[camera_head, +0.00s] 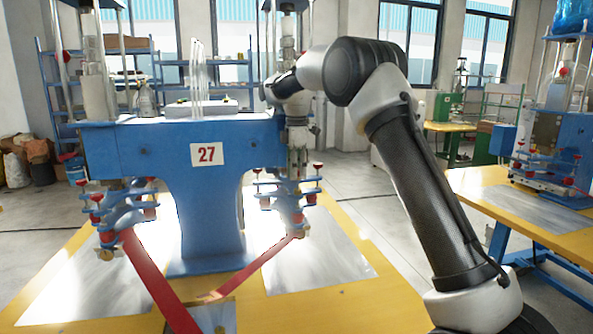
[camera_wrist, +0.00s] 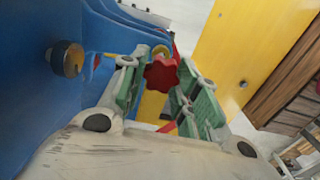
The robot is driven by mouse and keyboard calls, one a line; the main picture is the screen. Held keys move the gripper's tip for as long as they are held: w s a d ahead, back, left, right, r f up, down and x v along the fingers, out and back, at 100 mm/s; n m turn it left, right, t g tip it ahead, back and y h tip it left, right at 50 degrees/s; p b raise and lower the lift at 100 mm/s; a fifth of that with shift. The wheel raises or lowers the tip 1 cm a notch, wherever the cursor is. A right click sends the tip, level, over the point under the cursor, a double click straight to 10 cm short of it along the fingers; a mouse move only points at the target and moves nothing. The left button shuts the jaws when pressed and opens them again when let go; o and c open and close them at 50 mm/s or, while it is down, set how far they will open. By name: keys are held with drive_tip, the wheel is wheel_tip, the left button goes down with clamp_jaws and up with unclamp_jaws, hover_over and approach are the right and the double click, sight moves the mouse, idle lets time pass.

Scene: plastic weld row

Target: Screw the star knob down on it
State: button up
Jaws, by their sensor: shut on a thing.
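The red star knob (camera_wrist: 161,72) sits between the green-padded fingers of my gripper (camera_wrist: 158,75) in the wrist view. The gripper is shut on it. What lies under the knob is mostly hidden by the fingers. In the head view my gripper (camera_head: 297,160) points down at the right-hand welding head (camera_head: 290,196) of the blue machine. The knob itself cannot be picked out there. I cannot tell how far it is threaded down.
The blue machine (camera_head: 160,150) numbered 27 stands on a yellow table (camera_head: 60,285) with metal plates. A left welding head (camera_head: 110,215) and red bars (camera_head: 150,285) are near. In the wrist view a dark round knob (camera_wrist: 67,59) sticks out of the blue body beside my gripper.

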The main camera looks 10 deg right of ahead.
drive_tip(key=shift+f, duration=0.1)
drive_tip(key=shift+f, duration=0.6)
drive_tip(key=shift+f, duration=0.8)
idle(1.4)
